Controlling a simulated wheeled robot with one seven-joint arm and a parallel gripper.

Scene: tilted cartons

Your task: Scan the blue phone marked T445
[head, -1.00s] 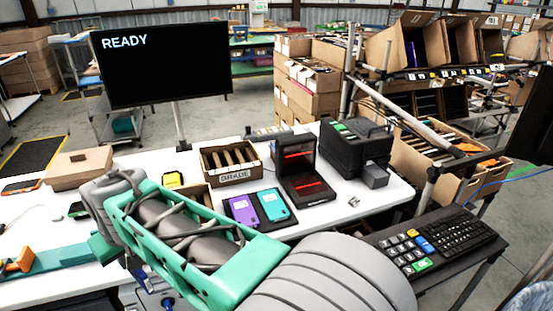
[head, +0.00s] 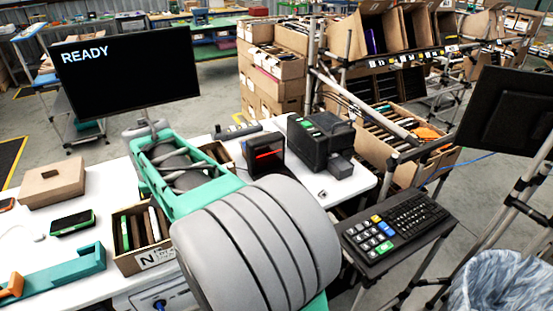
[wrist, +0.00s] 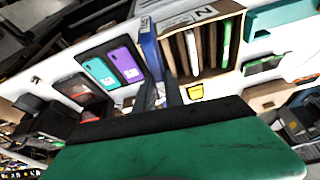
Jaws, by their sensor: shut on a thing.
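My gripper (wrist: 166,92) shows in the wrist view, shut on a thin blue phone (wrist: 151,48) seen nearly edge-on. Its marking cannot be read. In the head view my own arm hides the gripper and the phone. The scanner (head: 266,154), a black stand with a red light line, stands on the table beyond my arm; it also shows at the left of the wrist view (wrist: 78,90). The held phone is apart from it. A purple phone (wrist: 125,64) and a teal phone (wrist: 101,72) lie side by side on a dark tray.
A carton marked N (head: 150,257) holds several upright phones. A monitor (head: 127,78) reads READY. A black printer-like box (head: 321,140) stands right of the scanner, and a keyboard (head: 410,222) sits on a side stand. A green-edged phone (head: 73,222) lies at left.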

